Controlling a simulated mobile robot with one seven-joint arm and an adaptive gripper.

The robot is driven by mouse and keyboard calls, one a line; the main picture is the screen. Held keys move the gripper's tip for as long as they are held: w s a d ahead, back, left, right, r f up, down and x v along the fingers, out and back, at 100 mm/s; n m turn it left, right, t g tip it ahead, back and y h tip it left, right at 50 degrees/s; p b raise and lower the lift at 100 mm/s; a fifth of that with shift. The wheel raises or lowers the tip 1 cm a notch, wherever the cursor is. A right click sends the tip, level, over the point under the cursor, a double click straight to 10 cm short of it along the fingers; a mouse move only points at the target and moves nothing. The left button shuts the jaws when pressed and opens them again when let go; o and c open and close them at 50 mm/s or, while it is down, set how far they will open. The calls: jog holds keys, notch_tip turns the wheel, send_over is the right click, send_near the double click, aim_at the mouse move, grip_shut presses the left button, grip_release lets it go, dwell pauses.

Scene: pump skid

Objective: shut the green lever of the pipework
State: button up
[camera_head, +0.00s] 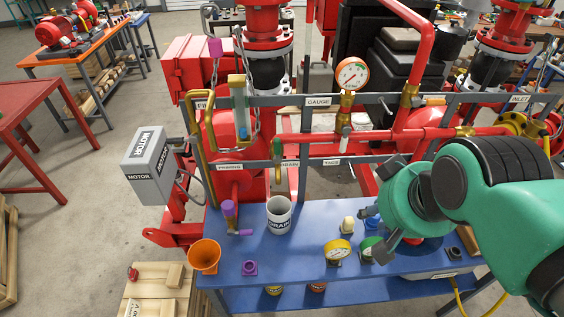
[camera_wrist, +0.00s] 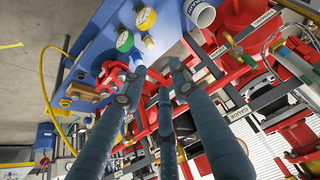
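The green lever (camera_head: 277,148) is on a small brass drain valve (camera_head: 277,174) at the lower rail, beside the DRAIN label. It looks roughly upright in the head view; whether the valve is open I cannot tell. A green handle, apparently this lever, shows at the upper right of the wrist view (camera_wrist: 240,38). My gripper (camera_head: 372,232) is to the right of the lever and nearer the camera, above the blue bench, well apart from it. In the wrist view its dark fingers (camera_wrist: 158,78) are spread and nothing is seen between them.
A white DRAIN cup (camera_head: 279,216) stands on the blue bench (camera_head: 315,219) below the valve. Grey rails and a red pipe (camera_head: 345,137) with a gauge (camera_head: 352,74) cross behind.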

jog(key=w+a+f+t+y, duration=0.1)
jog(key=w+a, duration=0.3)
jog(key=w, duration=0.1)
jog(key=w+a+f+n+t+b, duration=0.1)
jog(key=w+a+f+t, duration=0.1)
jog(key=w, duration=0.4)
jog(key=w+a+f+t+y, duration=0.1)
jog(key=w+a+t, duration=0.1)
jog(key=w+a, duration=0.3)
jog(key=shift+w+a+f+y+b, duration=0.3)
jog(key=shift+w+f+b, duration=0.05)
jog(key=shift+b, duration=0.05)
grip_shut()
jog(key=w+a+f+m+t+h+b, duration=0.1)
jog(key=w+a+f+t+h+b, duration=0.1)
jog(key=w+f+t, duration=0.3)
jog(key=shift+a+f+t+h, duration=0.4)
jog(key=shift+f+t, duration=0.1)
jog(key=shift+t, duration=0.6)
